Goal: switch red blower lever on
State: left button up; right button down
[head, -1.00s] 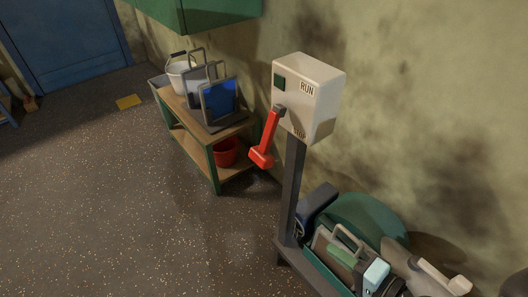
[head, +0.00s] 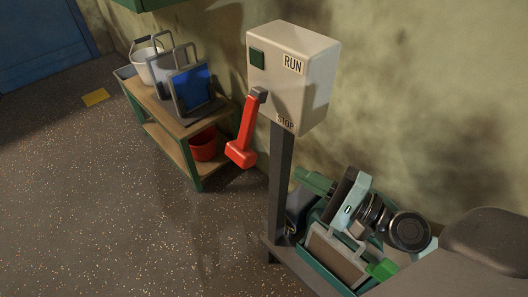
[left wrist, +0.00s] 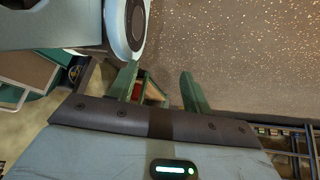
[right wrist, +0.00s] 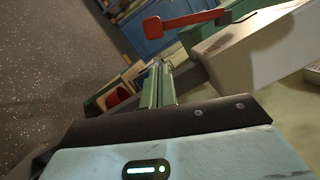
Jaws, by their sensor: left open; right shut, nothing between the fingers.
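The red blower lever (head: 243,132) hangs down and slightly left from its pivot on the front of the pale switch box (head: 288,75). The box reads RUN at the top and STOP at the bottom; the lever's handle is on the low side. My right gripper (head: 300,174) is shut and empty, below the box and right of the lever, apart from it. In the right wrist view its closed fingers (right wrist: 158,76) point forward, with the red lever (right wrist: 185,21) beyond and above them. My left gripper (left wrist: 160,85) is open and empty in the left wrist view.
A dark post (head: 280,180) holds up the box, close to my right gripper. A bench (head: 190,127) with buckets and a blue-faced panel stands behind to the left, a red bucket (head: 204,146) on its lower shelf. The floor left of the post is clear.

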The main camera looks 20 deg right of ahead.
jog(key=shift+w, duration=0.1)
jog(key=f+p+x, duration=0.1)
jog(key=p+x, duration=0.2)
jog(key=x, duration=0.6)
jog(key=shift+w+a+r+p, duration=0.25)
jog(key=shift+w+r+p, duration=0.1)
jog(key=shift+r, duration=0.1)
jog(key=shift+a, duration=0.1)
